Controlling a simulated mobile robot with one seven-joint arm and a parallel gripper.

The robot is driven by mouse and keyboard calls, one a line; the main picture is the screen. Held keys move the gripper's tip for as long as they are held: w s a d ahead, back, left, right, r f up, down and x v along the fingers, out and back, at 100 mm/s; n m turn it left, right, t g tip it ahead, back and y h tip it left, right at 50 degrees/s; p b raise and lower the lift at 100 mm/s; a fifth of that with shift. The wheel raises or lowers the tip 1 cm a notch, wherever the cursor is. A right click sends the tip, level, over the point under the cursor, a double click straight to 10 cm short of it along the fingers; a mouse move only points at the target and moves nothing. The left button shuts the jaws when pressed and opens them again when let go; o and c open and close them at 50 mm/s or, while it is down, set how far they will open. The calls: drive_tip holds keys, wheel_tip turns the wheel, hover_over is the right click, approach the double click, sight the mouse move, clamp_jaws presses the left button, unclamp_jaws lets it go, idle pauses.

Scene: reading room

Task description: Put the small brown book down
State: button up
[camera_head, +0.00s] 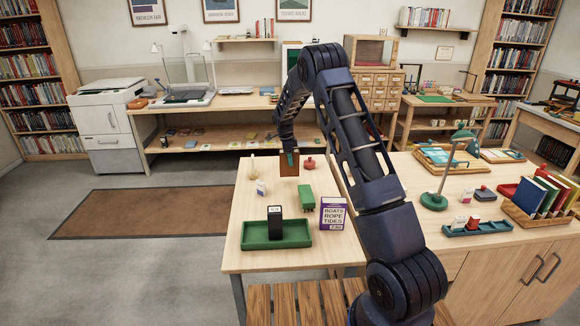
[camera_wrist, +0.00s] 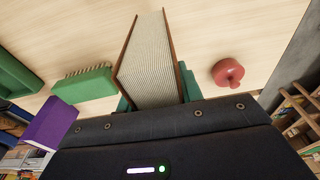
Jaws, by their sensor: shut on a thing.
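The small brown book (camera_head: 289,165) is upright at the far part of the pale wooden table (camera_head: 250,213). My gripper (camera_head: 290,153) is shut on it from above. In the wrist view, the book (camera_wrist: 150,62) shows its pale page edges between two brown covers, with the green fingers of my gripper (camera_wrist: 156,95) on either side. The book's lower edge is close to the tabletop; I cannot tell whether it touches.
A red round object (camera_head: 309,163) stands just right of the book. A green brush-like object (camera_head: 306,197), a purple book (camera_head: 333,214) and a green tray (camera_head: 244,243) with a black box (camera_head: 275,221) are nearer. Small items stand left; bare tabletop lies between.

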sight(286, 171)
drive_tip(key=shift+f, duration=1.85)
drive_tip(key=shift+f, duration=0.15)
drive_tip(key=o, duration=1.1)
drive_tip(key=shift+o, duration=0.2)
